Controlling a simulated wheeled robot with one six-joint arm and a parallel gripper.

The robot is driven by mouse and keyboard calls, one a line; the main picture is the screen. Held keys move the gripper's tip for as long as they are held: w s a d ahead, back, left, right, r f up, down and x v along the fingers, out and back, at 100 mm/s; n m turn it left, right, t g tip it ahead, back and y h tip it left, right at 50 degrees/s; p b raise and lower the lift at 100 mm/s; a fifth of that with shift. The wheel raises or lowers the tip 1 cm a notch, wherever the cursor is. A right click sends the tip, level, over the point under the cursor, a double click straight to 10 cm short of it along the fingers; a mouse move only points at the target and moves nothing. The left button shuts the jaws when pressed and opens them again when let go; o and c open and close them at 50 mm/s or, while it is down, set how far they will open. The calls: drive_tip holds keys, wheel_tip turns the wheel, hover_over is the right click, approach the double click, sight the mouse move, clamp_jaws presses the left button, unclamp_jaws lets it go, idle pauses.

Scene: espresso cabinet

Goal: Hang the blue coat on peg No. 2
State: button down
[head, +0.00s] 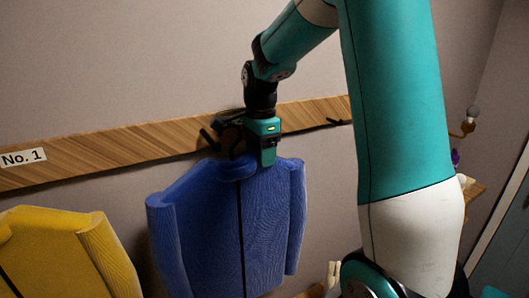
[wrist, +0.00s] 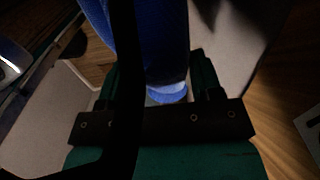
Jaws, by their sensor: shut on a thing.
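The blue coat (head: 268,225) hangs from my gripper (head: 266,155) in front of the wall in the head view. My gripper is shut on its top at the collar. The coat hangs nearly upright, and its blue cloth also shows between the fingers in the wrist view (wrist: 150,40). A dark peg (head: 209,140) sticks out of the wooden rail just left of my gripper, close to the coat's collar; I cannot tell if they touch. Another dark peg (head: 336,122) shows further right on the rail. No label reading No. 2 is legible.
A yellow coat (head: 65,250) hangs below that label. My arm covers the rail's right part. A lamp-like fitting (head: 468,122) is at far right.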

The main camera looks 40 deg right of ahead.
drive_tip(key=shift+w+a, duration=0.3)
drive_tip(key=shift+a, duration=0.6)
drive_tip(key=shift+w+a, duration=0.3)
drive_tip(key=shift+a, duration=0.6)
drive_tip(key=shift+a+f+b, duration=0.1)
drive_tip(key=shift+f+b, duration=0.2)
drive_tip(key=shift+f, duration=0.4)
drive_tip(key=shift+c, duration=1)
unclamp_jaws()
wheel_tip(320, 180, up, 17)
drive_tip(key=b, duration=0.3)
hover_over(246, 151)
drive_tip(key=shift+a+r, duration=0.15)
drive_tip(key=shift+r, duration=0.05)
drive_tip(key=shift+s, duration=0.1)
